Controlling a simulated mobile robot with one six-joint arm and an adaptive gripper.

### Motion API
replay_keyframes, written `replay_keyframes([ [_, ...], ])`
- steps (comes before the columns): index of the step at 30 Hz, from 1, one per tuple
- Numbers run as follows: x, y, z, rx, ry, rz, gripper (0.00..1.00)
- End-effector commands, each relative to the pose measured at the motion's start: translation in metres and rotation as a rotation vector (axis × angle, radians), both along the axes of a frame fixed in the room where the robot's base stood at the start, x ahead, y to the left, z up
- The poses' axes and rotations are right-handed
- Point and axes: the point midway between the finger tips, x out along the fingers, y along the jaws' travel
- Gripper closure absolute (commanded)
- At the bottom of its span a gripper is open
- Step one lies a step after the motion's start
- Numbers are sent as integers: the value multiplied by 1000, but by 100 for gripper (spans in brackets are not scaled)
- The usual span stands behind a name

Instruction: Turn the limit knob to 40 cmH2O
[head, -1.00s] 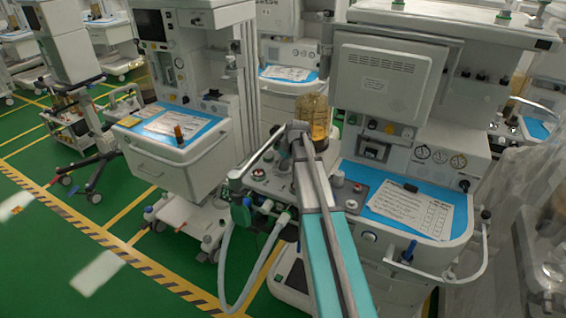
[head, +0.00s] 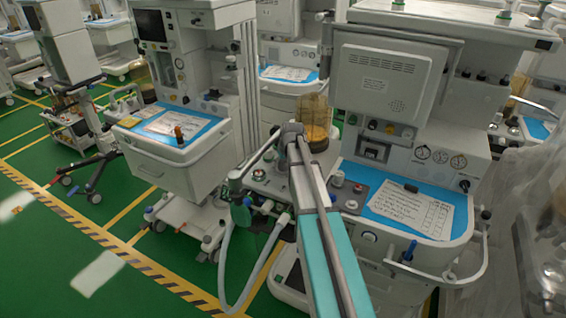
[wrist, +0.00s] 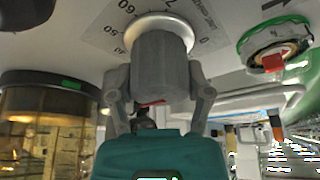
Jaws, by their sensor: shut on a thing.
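The limit knob (wrist: 160,62) is a grey ribbed cylinder on a pale round collar, in the upper middle of the wrist view. A printed dial (wrist: 105,35) around it shows 50, 60, part of a 7 and a 0; the 40 mark cannot be read. My gripper (wrist: 156,78) has one finger on each side of the knob and is shut on it. Which number the knob points to is not clear. In the head view my arm hides the knob and the gripper at the anaesthesia cart (head: 345,207).
A dark-topped clear canister (wrist: 45,100) stands close on the left in the wrist view. A green-ringed round fitting with a red part (wrist: 273,62) is at right. In the head view, a blue worktop with a paper (head: 412,208) lies right of my arm, and a hose (head: 226,265) hangs at left.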

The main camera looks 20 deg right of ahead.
Motion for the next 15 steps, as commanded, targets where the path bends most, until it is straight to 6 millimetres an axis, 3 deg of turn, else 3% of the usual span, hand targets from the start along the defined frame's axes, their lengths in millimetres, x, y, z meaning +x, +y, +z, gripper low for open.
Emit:
replay_keyframes([
  [15,2,-1,0,1,-3,-224,84],
])
